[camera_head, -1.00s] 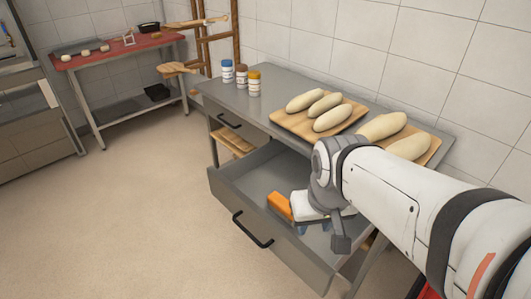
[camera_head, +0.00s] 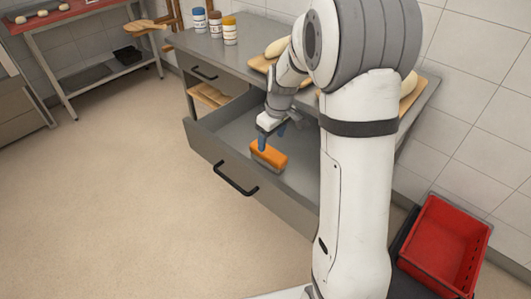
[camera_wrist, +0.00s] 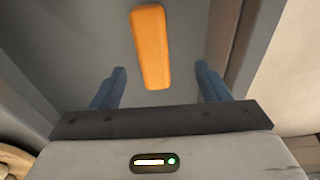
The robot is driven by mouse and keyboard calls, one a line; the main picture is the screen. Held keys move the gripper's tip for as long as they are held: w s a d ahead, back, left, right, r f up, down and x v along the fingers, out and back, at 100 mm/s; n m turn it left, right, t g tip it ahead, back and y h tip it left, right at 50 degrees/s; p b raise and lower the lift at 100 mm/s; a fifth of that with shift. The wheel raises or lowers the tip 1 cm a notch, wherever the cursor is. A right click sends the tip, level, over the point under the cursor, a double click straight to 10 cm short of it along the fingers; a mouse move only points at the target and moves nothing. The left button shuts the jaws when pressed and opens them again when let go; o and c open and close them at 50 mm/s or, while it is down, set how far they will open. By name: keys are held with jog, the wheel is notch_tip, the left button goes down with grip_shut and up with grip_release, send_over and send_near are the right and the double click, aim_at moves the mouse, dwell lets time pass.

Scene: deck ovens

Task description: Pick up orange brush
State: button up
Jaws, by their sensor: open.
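The orange brush (camera_head: 269,155) lies in the open grey drawer (camera_head: 222,160), with its orange top up and a paler lower part showing below. In the wrist view the brush (camera_wrist: 151,47) lies lengthwise ahead of my gripper, a little left of centre between the fingers. My gripper (camera_head: 272,137) is just above and behind the brush, inside the drawer's outline. I cannot tell whether a fingertip touches the brush in the head view.
The drawer front has a black handle (camera_head: 236,178). On the table (camera_head: 190,42) above stand several jars (camera_head: 214,27) and dough loaves (camera_head: 277,47), partly hidden by my arm. A red crate (camera_head: 440,245) stands at lower right. The floor at left is clear.

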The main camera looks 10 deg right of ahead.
aim_at(268, 149)
jog(key=shift+w+f, duration=0.3)
jog(key=shift+f, duration=0.25)
jog(key=shift+w+f, duration=0.25)
jog(key=shift+f, duration=0.25)
jog(key=f, duration=0.2)
jog(key=w+f, duration=0.1)
jog(key=f, duration=0.4)
jog(key=shift+w+a+b, duration=0.25)
jog(key=shift+w+b, duration=0.05)
jog(key=shift+w, duration=0.1)
jog(key=shift+r, duration=0.1)
jog(key=c, duration=1.1)
notch_tip(268, 149, up, 10)
jog(key=shift+p, duration=0.4)
